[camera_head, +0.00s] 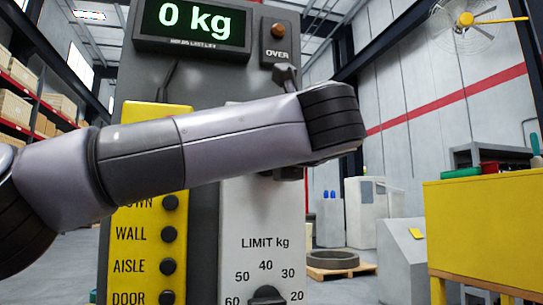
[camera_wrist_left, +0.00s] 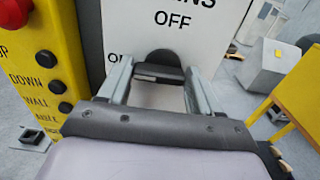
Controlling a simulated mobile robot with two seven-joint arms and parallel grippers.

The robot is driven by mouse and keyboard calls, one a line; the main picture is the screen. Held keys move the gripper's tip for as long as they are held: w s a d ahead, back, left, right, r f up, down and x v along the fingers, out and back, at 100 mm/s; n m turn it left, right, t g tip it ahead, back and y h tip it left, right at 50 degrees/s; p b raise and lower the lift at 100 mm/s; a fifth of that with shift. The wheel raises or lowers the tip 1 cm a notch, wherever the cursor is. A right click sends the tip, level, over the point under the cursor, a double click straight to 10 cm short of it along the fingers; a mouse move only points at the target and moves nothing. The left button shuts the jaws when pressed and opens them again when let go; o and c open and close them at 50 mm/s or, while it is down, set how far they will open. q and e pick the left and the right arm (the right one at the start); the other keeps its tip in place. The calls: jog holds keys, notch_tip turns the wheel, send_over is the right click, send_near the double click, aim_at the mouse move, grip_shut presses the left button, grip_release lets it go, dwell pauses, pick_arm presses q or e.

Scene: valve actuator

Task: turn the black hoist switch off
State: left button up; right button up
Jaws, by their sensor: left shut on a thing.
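In the left wrist view, the black switch (camera_wrist_left: 160,57) sits on a white plate (camera_wrist_left: 125,22) under lettering that ends in "INS" and "OFF". My left gripper (camera_wrist_left: 158,78) has its two fingers on either side of the switch's dark handle and is shut on it. Part of the lettering at the lower left of the switch is cut off by a finger. In the head view, my left arm crosses in front of the grey panel (camera_head: 213,92) and hides the switch and the gripper's fingertips. My right gripper is in neither view.
A yellow button plate (camera_head: 121,280) with black buttons stands left of the white plate; a red button (camera_wrist_left: 14,12) tops it. A "LIMIT kg" dial knob (camera_head: 267,294) is below my arm. The display (camera_head: 193,25) reads 0 kg. A yellow bench (camera_head: 485,225) stands right.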

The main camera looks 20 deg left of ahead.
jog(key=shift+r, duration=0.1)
pick_arm(q)
jog(key=m+p, duration=0.1)
jog(key=m, duration=0.5)
jog(key=m+p, duration=0.1)
jog(key=m, duration=0.5)
jog(key=d+m+p, duration=0.1)
jog(key=m, duration=0.4)
jog(key=shift+w+f+m, duration=0.1)
jog(key=shift+w+m, duration=0.1)
jog(key=shift+m, duration=0.2)
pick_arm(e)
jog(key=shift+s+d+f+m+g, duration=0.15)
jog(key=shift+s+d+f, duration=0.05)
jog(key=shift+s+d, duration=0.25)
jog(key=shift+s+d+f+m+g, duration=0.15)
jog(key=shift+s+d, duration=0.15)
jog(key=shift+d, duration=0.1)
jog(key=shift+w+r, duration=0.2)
pick_arm(q)
jog(key=o, duration=1.1)
jog(key=shift+c, duration=0.2)
